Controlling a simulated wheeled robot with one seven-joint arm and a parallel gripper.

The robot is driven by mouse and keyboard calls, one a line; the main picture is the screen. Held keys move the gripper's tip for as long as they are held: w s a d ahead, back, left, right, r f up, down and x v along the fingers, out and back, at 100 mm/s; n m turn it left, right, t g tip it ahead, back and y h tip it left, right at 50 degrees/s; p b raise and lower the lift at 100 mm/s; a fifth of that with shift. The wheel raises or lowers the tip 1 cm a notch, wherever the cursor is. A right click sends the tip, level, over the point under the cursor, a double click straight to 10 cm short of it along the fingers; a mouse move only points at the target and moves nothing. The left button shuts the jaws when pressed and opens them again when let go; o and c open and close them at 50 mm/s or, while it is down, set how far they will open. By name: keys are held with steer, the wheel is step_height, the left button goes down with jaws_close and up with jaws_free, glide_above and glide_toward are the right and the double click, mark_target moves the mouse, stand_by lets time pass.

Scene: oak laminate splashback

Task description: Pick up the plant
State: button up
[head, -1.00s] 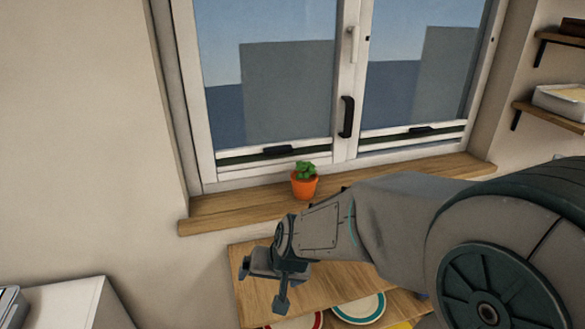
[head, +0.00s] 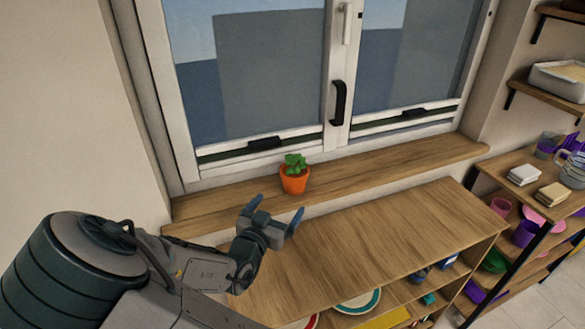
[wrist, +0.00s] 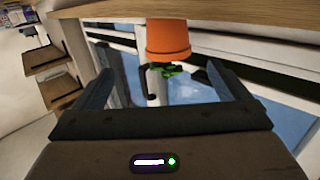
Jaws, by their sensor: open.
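The plant (head: 294,174) is a small green plant in an orange pot, upright on the wooden window sill (head: 400,163) in the head view. My gripper (head: 272,212) is open and empty, in front of and slightly below the plant, with its fingers toward the sill. In the wrist view the plant's orange pot (wrist: 168,40) appears upside down beyond the open fingers, roughly between them and apart from them. Its green leaves (wrist: 172,70) show below the pot there.
A wooden shelf unit (head: 370,235) with plates and other items stands below the sill. The closed window (head: 270,85) and its black handle (head: 338,102) are behind the plant. At right is a rack (head: 490,165) with cups and boxes. The sill beside the plant is clear.

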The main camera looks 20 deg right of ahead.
mark_target(292, 181)
steer(key=x, duration=0.5)
steer(key=r+x, duration=0.1)
steer(key=x, duration=0.2)
steer(key=shift+w+a+p, duration=0.15)
steer(key=shift+w+p, duration=0.1)
steer(key=shift+p, duration=0.05)
steer(key=shift+w+a+p+x, duration=0.15)
steer(key=shift+p+x, duration=0.25)
steer(key=shift+x, duration=1.1)
steer(key=shift+w+a+p+x, duration=0.15)
steer(key=shift+p+x, duration=0.25)
steer(key=shift+x, duration=1.1)
steer(key=shift+f, duration=0.15)
steer(key=c, duration=1.1)
steer(key=shift+c, duration=0.8)
